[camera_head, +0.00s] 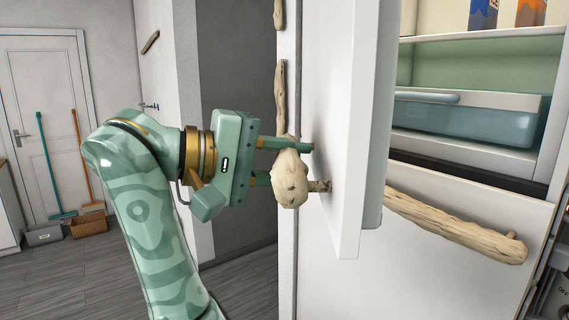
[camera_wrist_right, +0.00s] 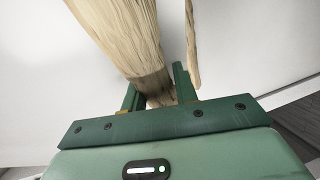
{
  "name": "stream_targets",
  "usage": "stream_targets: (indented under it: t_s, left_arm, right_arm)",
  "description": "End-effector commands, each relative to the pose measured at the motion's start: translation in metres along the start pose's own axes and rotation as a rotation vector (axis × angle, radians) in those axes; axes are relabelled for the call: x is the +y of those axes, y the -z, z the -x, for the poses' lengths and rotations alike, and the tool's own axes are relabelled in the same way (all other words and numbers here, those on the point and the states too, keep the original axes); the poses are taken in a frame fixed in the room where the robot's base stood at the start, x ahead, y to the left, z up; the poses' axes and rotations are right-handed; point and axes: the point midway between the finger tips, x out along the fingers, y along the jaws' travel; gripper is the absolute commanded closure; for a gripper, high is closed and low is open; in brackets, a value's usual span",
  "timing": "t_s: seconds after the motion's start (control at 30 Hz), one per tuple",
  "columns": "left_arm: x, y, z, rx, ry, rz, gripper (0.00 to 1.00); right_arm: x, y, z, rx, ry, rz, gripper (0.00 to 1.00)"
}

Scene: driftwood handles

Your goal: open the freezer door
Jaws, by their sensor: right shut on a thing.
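A white door (camera_head: 345,110) stands swung open, seen nearly edge-on, with the compartment behind it exposed. A pale driftwood handle (camera_head: 290,180) sticks out from its outer face; I see it end-on. My right gripper (camera_head: 298,160) is shut on this handle, one finger above it and the other partly hidden behind it. In the right wrist view the handle (camera_wrist_right: 118,35) runs down between the green fingers (camera_wrist_right: 157,82). Below the open compartment is a closed white front (camera_head: 420,265) with a slanting driftwood handle (camera_head: 455,228). My left gripper is not in view.
Inside the compartment are a clear teal drawer (camera_head: 465,120) and cartons (camera_head: 483,14) on a shelf. Floor at left is clear.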

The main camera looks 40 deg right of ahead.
Motion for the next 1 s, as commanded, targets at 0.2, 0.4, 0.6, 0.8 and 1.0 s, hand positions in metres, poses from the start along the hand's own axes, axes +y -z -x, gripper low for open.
stream_targets:
  t_s: [0.2, 0.4, 0.6, 0.8, 1.0]
  left_arm:
    - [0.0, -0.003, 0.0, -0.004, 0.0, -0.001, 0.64]
    - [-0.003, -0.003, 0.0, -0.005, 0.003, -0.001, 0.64]
    - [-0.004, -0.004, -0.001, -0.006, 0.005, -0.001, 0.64]
    - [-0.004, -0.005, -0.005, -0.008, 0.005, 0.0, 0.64]
    - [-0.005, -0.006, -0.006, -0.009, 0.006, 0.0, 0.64]
  right_arm:
    - [-0.003, 0.0, -0.001, -0.002, 0.004, 0.001, 0.6]
    - [-0.001, 0.0, -0.001, -0.001, 0.002, 0.001, 0.5]
    - [-0.001, 0.0, 0.006, 0.0, 0.002, 0.003, 0.5]
    - [-0.002, 0.001, 0.042, 0.003, 0.003, 0.004, 0.5]
    - [-0.002, 0.0, 0.068, -0.003, 0.002, 0.001, 0.5]
